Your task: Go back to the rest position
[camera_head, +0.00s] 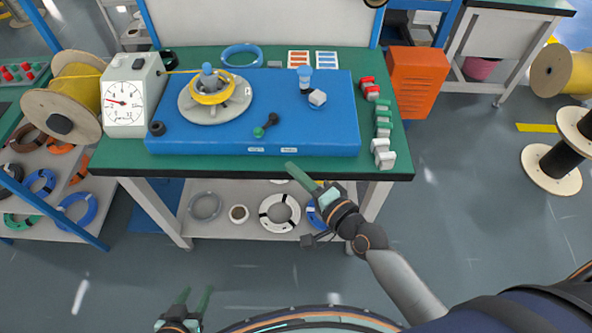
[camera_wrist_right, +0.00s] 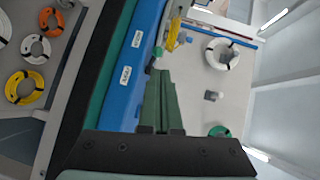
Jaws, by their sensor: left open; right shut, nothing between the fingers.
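My left gripper (camera_head: 196,291) is low in the head view, in front of the workbench and apart from it. Its two green fingers are spread with nothing between them. My right gripper (camera_head: 299,176) reaches from the right to the front edge of the green workbench (camera_head: 240,167). Its green fingers are together and empty, pointing toward the blue machine base (camera_head: 180,138). In the right wrist view the closed fingers (camera_wrist_right: 160,85) appear in front of the blue base. I cannot tell whether they touch the bench edge.
A yellow coil (camera_head: 211,97) sits on the grey turntable, beside a white dial gauge (camera_head: 124,106). Red, green and white blocks (camera_head: 383,129) line the bench's right side. Coils (camera_head: 279,213) lie on the lower shelf. Floor in front is open.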

